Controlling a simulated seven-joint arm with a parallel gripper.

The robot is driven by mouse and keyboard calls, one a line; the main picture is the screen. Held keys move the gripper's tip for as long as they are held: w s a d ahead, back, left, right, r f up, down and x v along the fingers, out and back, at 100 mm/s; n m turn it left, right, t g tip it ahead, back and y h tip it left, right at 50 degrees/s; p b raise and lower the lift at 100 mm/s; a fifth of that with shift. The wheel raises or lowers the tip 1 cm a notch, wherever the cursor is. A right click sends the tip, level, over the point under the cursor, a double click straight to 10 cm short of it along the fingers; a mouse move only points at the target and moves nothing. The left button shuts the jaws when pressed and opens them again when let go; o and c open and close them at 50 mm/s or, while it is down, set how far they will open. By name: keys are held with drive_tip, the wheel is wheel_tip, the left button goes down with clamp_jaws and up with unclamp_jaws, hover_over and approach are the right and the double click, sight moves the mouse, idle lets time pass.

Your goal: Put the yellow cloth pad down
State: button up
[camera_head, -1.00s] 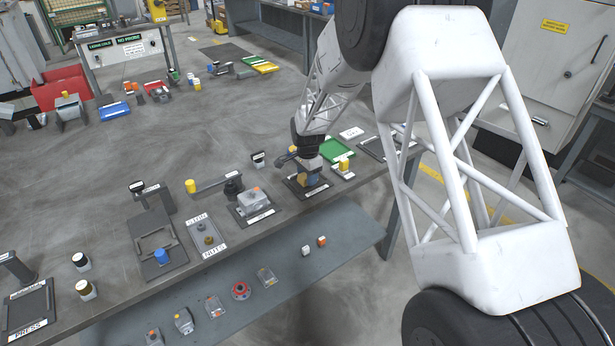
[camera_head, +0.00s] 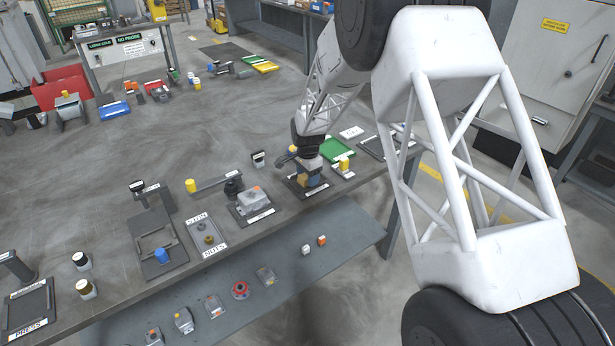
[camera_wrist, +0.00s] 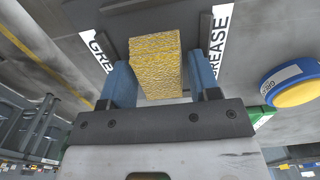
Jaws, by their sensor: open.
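The yellow cloth pad (camera_wrist: 157,68) is a textured yellow block. In the wrist view it stands between the two blue fingers of my gripper (camera_wrist: 161,82), which is open around it. The fingers lie on either side of the pad; any gap is hard to judge. The pad is at a dark tray with white labels reading GREASE (camera_wrist: 219,42). In the head view my gripper (camera_head: 309,181) is low over this dark tray (camera_head: 294,188) on the bench, and it hides most of the pad. Whether the pad's underside touches the tray is hidden.
A grey block on a labelled tray (camera_head: 253,201) stands left of my gripper. A green tray (camera_head: 338,148) and a yellow-topped item (camera_head: 344,163) are close on the right. A blue-and-yellow round container (camera_wrist: 293,85) shows at the right in the wrist view.

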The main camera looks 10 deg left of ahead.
wheel_tip(320, 180, up, 12)
idle(0.6)
idle(0.7)
drive_tip(key=s+d+r+n+t, duration=0.1)
drive_tip(key=s+d+r+n, duration=0.3)
drive_tip(key=s+d+r, duration=1.55)
drive_tip(key=s+d+n, duration=0.1)
drive_tip(key=s+d, duration=0.3)
drive_tip(key=s, duration=0.6)
drive_tip(key=s+d+n+t, duration=0.1)
drive_tip(key=s+d+n, duration=0.1)
drive_tip(key=s+d, duration=0.3)
drive_tip(key=s+d+f+n, duration=0.1)
drive_tip(key=s+d, duration=0.3)
drive_tip(key=s, duration=1)
drive_tip(key=shift+s+d+n+t, duration=0.25)
drive_tip(key=shift+s+n+t, duration=0.05)
drive_tip(key=shift+n, duration=0.1)
